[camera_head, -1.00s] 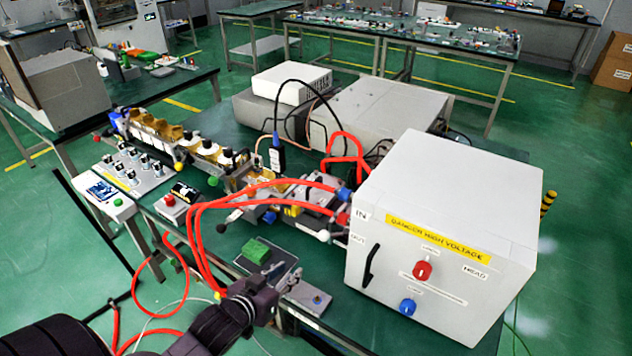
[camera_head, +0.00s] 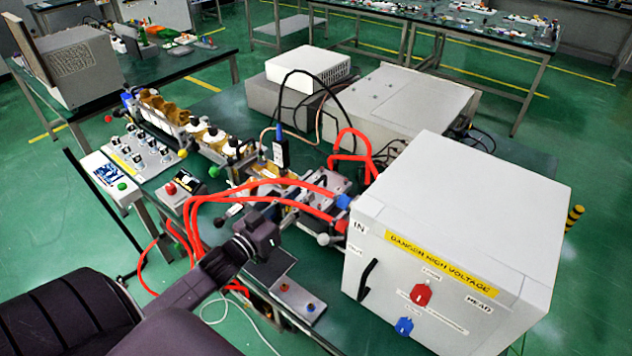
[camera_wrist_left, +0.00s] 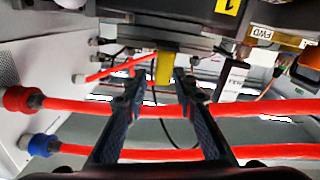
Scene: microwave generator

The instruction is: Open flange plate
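My left gripper (camera_head: 268,228) is over the front edge of the bench, in front of the waveguide line (camera_head: 239,172). In the left wrist view its two fingers (camera_wrist_left: 158,88) are open, with a gap between the tips. A yellow tab (camera_wrist_left: 164,68) shows between and just beyond the fingertips. I cannot tell whether they touch it. Stacked metal flange plates (camera_wrist_left: 150,40) lie above the tab in that view. I cannot make out which plate is the movable one, or its state, in the head view, where hoses and the gripper cover part of the line. My right gripper is not in view.
Red hoses (camera_head: 265,200) cross close to the left gripper and run to the white high-voltage box (camera_head: 460,220) on the right. A small grey control box (camera_head: 298,300) sits at the bench's front edge. A switch panel (camera_head: 140,155) stands to the left.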

